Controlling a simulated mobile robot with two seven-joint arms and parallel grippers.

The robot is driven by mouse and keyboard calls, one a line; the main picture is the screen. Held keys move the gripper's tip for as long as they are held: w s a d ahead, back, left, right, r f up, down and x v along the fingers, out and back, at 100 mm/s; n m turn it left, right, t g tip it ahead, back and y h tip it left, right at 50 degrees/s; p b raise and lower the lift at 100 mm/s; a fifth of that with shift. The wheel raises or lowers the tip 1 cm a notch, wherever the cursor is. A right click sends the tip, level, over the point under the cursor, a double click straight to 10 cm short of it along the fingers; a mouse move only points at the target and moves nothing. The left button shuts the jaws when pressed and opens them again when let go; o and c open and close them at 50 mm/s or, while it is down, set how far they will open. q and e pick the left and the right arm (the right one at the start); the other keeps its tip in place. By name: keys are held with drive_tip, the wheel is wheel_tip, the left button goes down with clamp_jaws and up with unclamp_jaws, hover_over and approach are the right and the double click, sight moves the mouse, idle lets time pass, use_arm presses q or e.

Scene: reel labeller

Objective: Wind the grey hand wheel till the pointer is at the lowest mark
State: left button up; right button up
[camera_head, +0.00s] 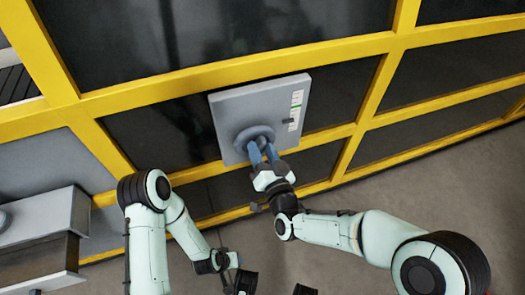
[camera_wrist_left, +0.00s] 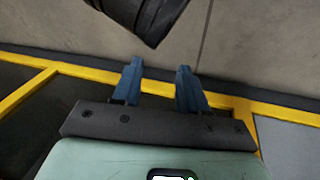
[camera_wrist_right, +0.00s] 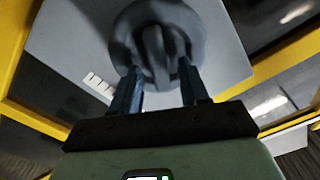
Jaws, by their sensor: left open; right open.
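The grey hand wheel (camera_head: 250,133) sits on the front of a light grey box (camera_head: 228,107) on the yellow-framed wall. In the right wrist view the wheel (camera_wrist_right: 128,32) is a round disc with a raised bar (camera_wrist_right: 155,45) across it. My right gripper (camera_head: 263,150) is open at the wheel. Its blue fingers (camera_wrist_right: 160,72) stand on either side of the bar's near end; I cannot tell whether they touch. A white and green scale strip (camera_head: 296,105) is right of the wheel. A small dark mark beside it may be the pointer; its reading is too small to tell. My left gripper (camera_wrist_left: 158,68) is open and empty.
Yellow rails (camera_head: 230,73) frame dark panels around the box. A grey metal cabinet (camera_head: 40,225) stands at the lower left. Bare grey floor (camera_head: 460,190) lies at the right and below the wall. The left gripper hangs low, away from the wheel.

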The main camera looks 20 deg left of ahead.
clamp_jaws()
